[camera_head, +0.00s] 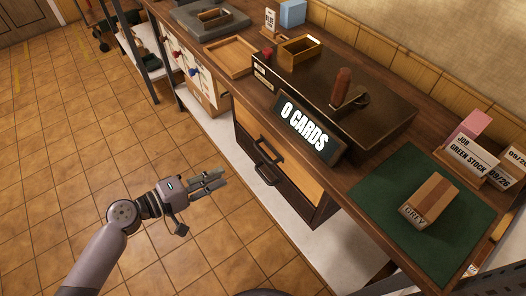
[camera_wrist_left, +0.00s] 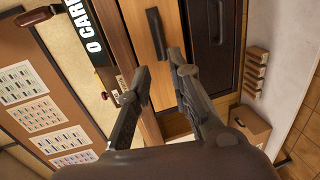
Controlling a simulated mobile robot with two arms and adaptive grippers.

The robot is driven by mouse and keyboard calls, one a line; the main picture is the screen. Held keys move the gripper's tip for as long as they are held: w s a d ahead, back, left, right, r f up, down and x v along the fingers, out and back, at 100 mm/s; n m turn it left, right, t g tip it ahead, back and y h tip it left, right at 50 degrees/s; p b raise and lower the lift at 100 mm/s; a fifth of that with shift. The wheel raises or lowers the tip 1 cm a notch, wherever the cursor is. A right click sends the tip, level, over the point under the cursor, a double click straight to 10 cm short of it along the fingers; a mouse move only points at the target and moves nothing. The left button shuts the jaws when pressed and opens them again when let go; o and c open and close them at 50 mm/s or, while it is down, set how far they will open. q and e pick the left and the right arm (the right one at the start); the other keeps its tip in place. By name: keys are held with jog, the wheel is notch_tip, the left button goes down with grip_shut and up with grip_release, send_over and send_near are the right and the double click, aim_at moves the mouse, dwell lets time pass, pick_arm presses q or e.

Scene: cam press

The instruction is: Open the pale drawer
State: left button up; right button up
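The pale drawer (camera_head: 298,172) is the upper, light wood front in the cabinet under the bench, and it looks shut. Its dark bar handle (camera_head: 269,150) shows in the head view, and the handle also shows in the left wrist view (camera_wrist_left: 156,33). A dark drawer with its own handle (camera_head: 266,178) sits below it. My left gripper (camera_head: 222,179) is open and empty, to the left of the handles in the head view. In the left wrist view its fingertips (camera_wrist_left: 157,68) are spread, with the pale drawer's handle beyond the gap. My right gripper is not in view.
The bench above carries a press with an "0 CARDS" sign (camera_head: 304,130), a wooden tray (camera_head: 231,57) and a green mat (camera_head: 394,220) with a grey-labelled block (camera_head: 429,200). The tiled floor (camera_head: 60,160) in front is clear. A small carton (camera_wrist_left: 250,122) shows in the left wrist view.

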aim_at(263, 154)
pick_arm(q)
jog(key=p+x, duration=0.2)
jog(key=x, duration=1.4)
jog(key=shift+c, duration=0.5)
grip_shut()
